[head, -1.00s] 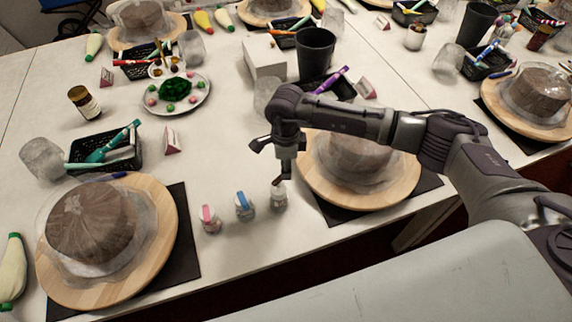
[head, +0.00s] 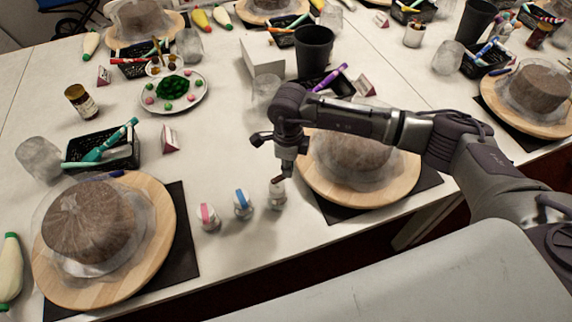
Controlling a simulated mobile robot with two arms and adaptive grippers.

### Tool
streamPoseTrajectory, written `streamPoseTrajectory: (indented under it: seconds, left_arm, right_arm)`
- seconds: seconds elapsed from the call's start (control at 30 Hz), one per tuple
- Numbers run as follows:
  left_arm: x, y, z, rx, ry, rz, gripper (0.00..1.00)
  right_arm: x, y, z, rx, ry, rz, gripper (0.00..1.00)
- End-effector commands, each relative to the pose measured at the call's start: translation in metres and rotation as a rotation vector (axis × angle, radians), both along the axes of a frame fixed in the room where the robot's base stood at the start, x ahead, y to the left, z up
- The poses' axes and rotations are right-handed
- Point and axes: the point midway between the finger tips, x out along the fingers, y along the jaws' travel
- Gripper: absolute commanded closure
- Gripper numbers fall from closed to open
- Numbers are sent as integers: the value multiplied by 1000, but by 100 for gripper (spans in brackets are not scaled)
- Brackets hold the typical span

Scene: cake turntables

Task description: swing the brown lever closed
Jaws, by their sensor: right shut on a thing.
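My left gripper is out of view.
Wooden turntables with wrapped cakes stand close on the right (head: 405,190) and at the left (head: 150,270). A black cup (head: 314,52), a white box (head: 262,58) and a small sign (head: 168,140) stand behind.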

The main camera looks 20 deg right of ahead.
Motion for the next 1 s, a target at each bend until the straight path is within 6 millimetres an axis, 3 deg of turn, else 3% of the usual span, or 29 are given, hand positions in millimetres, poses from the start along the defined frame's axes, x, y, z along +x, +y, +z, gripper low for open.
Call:
streamPoseTrajectory:
  seconds: [0.5, 1.0]
  left_arm:
    - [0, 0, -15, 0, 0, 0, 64]
    - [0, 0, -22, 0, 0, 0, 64]
  right_arm:
    - [-21, -1, -1, 1, 0, -460, 100]
    - [-33, 4, 0, 1, 0, -739, 100]
